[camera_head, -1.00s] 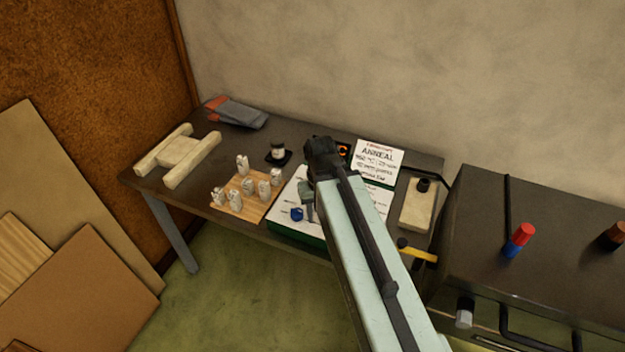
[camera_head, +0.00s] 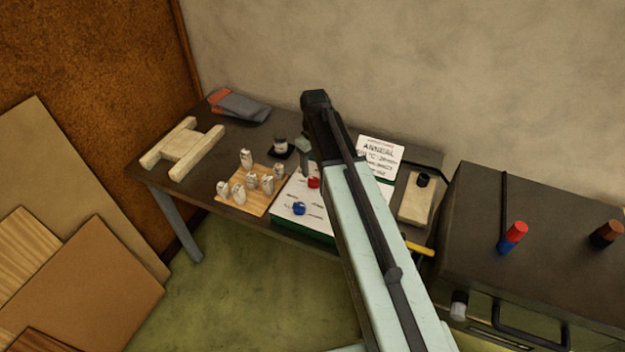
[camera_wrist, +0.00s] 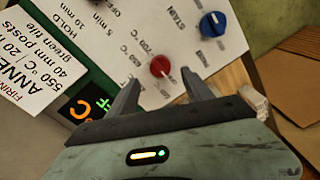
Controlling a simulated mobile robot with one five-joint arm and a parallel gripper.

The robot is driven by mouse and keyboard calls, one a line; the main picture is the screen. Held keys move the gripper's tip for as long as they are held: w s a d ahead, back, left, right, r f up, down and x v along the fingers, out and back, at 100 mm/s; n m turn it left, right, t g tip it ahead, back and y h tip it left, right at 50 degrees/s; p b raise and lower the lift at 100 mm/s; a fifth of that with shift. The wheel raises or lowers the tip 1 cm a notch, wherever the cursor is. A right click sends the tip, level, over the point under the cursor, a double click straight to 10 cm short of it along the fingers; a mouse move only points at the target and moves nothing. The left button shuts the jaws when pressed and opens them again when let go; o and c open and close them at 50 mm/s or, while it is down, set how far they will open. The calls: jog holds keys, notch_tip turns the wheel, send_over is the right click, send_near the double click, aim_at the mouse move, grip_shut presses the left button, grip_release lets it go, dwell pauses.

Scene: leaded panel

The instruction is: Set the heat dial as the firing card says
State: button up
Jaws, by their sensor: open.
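The red dial (camera_wrist: 160,67) sits on the white control panel (camera_wrist: 112,42) with temperature labels around it, one reading about 700 °C; I cannot tell its exact setting. My gripper (camera_wrist: 163,88) is open, its two fingers pointing at the red dial, which shows in the gap just beyond the tips. A blue dial (camera_wrist: 213,24) is further right, near the word STAIN. The firing card (camera_wrist: 30,68) reads ANNEAL, 550 °C, partly cut off. In the head view are the red dial (camera_head: 313,183), the blue dial (camera_head: 299,208) and the card (camera_head: 381,152); the fingertips are unclear there.
A lit display (camera_wrist: 88,108) with orange and green characters is left of my gripper in the wrist view. A wooden board (camera_head: 252,203) with several pale pieces lies left of the panel. A small jar (camera_head: 280,145) stands behind. The dark kiln box (camera_head: 560,230) is right.

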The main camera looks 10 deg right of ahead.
aim_at(314, 178)
notch_tip(314, 178, down, 7)
jog(key=b, duration=0.6)
jog(key=shift+r, duration=0.15)
grip_shut()
